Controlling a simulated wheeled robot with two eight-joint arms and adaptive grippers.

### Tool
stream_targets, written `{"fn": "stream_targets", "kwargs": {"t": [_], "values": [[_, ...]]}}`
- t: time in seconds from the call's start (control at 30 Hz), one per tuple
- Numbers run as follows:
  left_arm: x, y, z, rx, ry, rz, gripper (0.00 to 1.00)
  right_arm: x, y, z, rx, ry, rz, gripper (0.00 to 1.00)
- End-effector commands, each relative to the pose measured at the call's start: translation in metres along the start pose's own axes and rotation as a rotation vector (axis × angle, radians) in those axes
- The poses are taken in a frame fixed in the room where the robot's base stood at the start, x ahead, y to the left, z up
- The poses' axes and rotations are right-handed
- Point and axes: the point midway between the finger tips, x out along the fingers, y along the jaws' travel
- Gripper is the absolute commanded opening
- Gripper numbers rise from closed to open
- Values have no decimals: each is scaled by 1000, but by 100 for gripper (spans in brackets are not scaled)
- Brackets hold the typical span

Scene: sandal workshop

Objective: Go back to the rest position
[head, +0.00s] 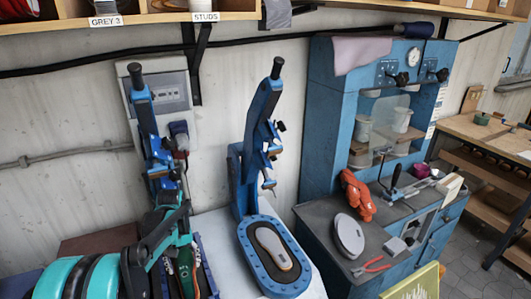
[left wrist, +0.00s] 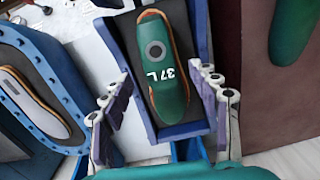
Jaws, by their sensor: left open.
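My left gripper (head: 172,228) reaches in from the lower left in the head view, in front of the left lever press. In the left wrist view the gripper (left wrist: 155,76) is open, its two fingers standing apart with nothing between their tips. Beyond them a green last marked 37 L (left wrist: 173,65) lies in a blue-edged tray with a dark bed (left wrist: 140,105). The green last also shows partly behind the arm in the head view (head: 186,268). I do not see my right gripper.
A blue lever press (head: 262,110) stands in the middle, a grey sole (head: 272,246) on its oval base. Another lever press (head: 143,105) is close behind my left arm. A blue cabinet machine (head: 340,110) stands right. A shelf (head: 150,19) runs overhead.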

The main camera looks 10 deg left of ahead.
Motion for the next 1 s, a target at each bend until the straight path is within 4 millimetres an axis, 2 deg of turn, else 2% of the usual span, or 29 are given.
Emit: {"fn": "stream_targets", "kwargs": {"t": [0.17,0.3,0.5,0.7,0.8,1.0], "values": [[-26,12,30,60,76,19,61,3,0,2,0,0,0,40],[-52,24,71,141,183,46,61,6,0,4,0,0,0,40],[-71,35,134,257,340,87,61,10,0,7,0,0,0,40],[-68,40,192,367,494,130,61,14,0,10,0,0,0,40],[-61,41,214,412,559,148,61,15,0,11,0,0,0,40],[-50,42,237,464,639,171,61,17,0,12,0,0,0,40]]}}
